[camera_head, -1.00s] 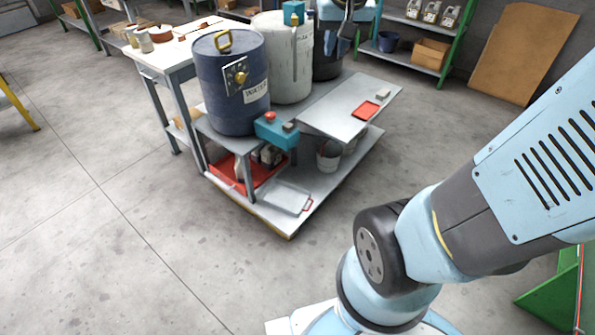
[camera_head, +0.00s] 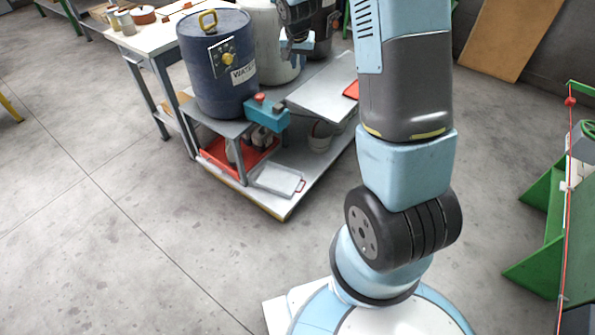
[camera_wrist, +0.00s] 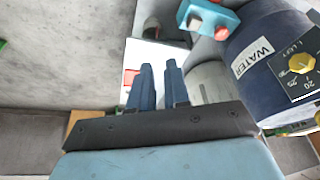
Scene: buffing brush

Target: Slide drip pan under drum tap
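A flat grey pan with a red handle (camera_head: 277,181) lies on the cart's lower deck, in front of a red tray (camera_head: 212,155) below the drum. I cannot tell for sure which is the drip pan. My gripper (camera_wrist: 159,66) is empty, its two blue fingers slightly apart. In the head view it is high over the cart, right of the drum, partly hidden by my arm.
A blue box with a red button (camera_head: 267,110) juts out by the drum. A pale drum (camera_head: 270,45) stands behind. A grey raised shelf (camera_head: 318,97) holds a small red tray (camera_head: 351,90). A white table (camera_head: 150,38) is at left. Floor before the cart is clear.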

